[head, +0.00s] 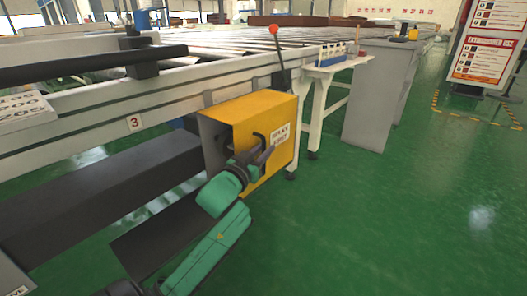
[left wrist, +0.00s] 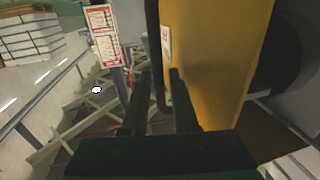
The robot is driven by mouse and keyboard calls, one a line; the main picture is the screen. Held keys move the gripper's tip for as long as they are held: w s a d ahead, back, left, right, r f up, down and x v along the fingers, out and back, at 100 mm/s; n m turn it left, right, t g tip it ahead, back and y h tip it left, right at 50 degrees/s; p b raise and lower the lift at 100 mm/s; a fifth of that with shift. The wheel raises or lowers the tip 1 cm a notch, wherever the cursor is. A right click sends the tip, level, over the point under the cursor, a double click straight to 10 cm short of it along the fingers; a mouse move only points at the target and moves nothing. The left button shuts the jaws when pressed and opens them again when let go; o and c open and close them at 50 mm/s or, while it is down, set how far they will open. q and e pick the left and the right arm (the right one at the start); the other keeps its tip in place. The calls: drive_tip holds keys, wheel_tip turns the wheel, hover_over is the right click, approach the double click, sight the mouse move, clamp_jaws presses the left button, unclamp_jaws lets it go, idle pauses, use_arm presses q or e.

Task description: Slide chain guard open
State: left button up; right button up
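The chain guard is a yellow box (head: 262,116) with a white label, mounted low on the side of the conveyor. A dark handle (head: 256,137) is on its front face, partly hidden by my gripper. My left gripper (head: 268,151) is at this handle, its green arm reaching up from the bottom. In the left wrist view the yellow guard (left wrist: 215,55) fills the upper right. The two fingers of my left gripper (left wrist: 160,85) stand apart, with the dark handle bar (left wrist: 156,45) seen between them. I cannot tell whether they touch it. My right gripper is not in view.
The roller conveyor (head: 215,78) runs behind the guard, with a dark beam (head: 110,180) to its left. A lever with a red knob (head: 274,30) rises behind the guard. A grey cabinet (head: 375,105) stands farther right. The green floor (head: 400,215) at right is clear.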

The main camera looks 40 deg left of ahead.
use_arm(q)
clamp_jaws()
idle(1.3)
